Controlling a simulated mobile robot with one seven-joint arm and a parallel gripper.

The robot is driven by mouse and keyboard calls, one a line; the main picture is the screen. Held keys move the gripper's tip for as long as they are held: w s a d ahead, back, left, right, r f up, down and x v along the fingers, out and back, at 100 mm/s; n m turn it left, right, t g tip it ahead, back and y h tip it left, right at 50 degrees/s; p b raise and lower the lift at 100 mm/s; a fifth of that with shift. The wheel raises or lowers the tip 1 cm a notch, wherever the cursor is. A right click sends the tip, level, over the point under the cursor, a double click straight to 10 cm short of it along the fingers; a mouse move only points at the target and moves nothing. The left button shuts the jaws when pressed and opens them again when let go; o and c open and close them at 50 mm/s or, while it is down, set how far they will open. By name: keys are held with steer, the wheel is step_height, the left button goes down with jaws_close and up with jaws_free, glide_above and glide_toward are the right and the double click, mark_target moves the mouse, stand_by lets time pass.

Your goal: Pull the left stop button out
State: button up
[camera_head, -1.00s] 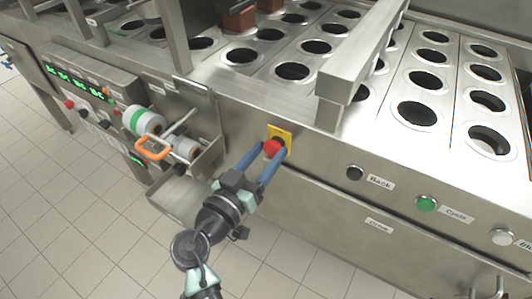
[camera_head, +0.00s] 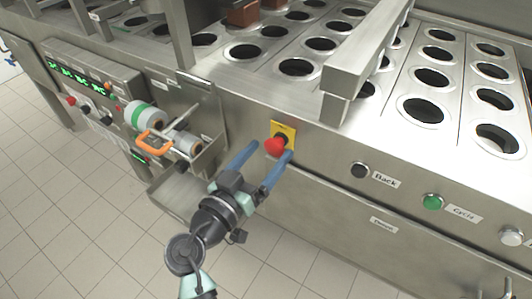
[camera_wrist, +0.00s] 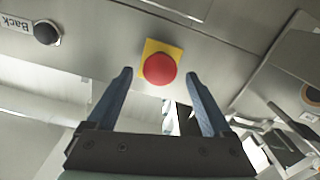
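The left stop button is a red mushroom knob (camera_head: 275,147) on a yellow square plate (camera_head: 285,131), set in the steel front panel. In the head view a dark stem shows between knob and plate. My gripper (camera_head: 267,158) has blue fingers spread apart, with nothing between them. Its tips are just short of the knob and a little below it in the head view. In the wrist view the red knob (camera_wrist: 160,68) lies beyond and between the open fingertips (camera_wrist: 160,75), apart from both.
Black "Back" (camera_head: 360,170), green "Cycle" (camera_head: 432,202) and white (camera_head: 511,236) buttons line the panel to the right. A tray with rolls (camera_head: 146,116) and an orange handle (camera_head: 154,142) juts out on the left. Open tiled floor lies in front.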

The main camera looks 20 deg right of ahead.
steer(key=v, duration=1.2)
steer(key=shift+s+a+b, duration=0.3)
